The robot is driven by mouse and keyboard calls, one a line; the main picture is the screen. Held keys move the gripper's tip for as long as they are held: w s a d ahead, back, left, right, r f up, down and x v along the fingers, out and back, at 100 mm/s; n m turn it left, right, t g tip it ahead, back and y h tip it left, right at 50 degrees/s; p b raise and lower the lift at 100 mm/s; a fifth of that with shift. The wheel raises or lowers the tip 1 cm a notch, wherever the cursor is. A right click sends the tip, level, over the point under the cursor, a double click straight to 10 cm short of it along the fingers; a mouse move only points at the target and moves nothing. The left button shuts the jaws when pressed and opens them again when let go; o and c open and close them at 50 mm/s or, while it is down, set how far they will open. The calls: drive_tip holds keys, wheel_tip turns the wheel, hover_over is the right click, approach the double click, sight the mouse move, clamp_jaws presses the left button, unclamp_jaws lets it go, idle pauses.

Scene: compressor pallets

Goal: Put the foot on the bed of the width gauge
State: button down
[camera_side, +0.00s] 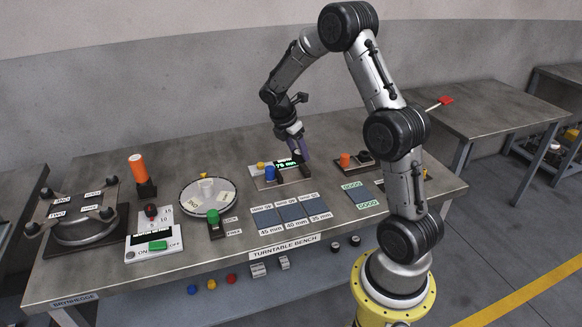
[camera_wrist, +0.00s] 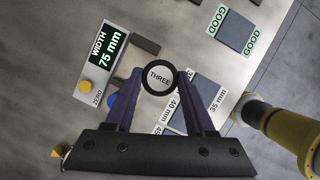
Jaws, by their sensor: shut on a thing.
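A foot (camera_wrist: 159,77), round with a dark rim and a pale top marked THREE, is between my fingertips in the wrist view. My gripper (camera_wrist: 159,78) is shut on it; it also shows in the side view (camera_side: 301,155), where the foot is hard to make out. The width gauge (camera_wrist: 87,88) lies left of the foot in the wrist view, with a display reading 75 mm, a dark bar (camera_wrist: 146,47) and a blue knob. In the side view the gauge (camera_side: 266,184) is under and left of my gripper. I cannot tell the foot's height above it.
Blue-grey pads (camera_side: 294,213) marked 45, 40 and 35 mm lie in front of the gauge. A GOOD pad (camera_side: 360,193) is to the right, an orange cylinder (camera_side: 345,159) behind it.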

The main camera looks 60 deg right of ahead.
drive_tip(key=w+d+f, duration=0.1)
drive_tip(key=f, duration=0.1)
drive_tip(key=w+d+f, duration=0.2)
drive_tip(key=f, duration=0.1)
drive_tip(key=shift+w+f, duration=0.25)
drive_tip(key=shift+f, duration=0.1)
drive_tip(key=shift+w+f, duration=0.1)
drive_tip(key=shift+f, duration=1.5)
drive_tip(key=shift+f, duration=0.2)
drive_tip(key=shift+c, duration=1.2)
unclamp_jaws()
drive_tip(key=shift+r, duration=0.1)
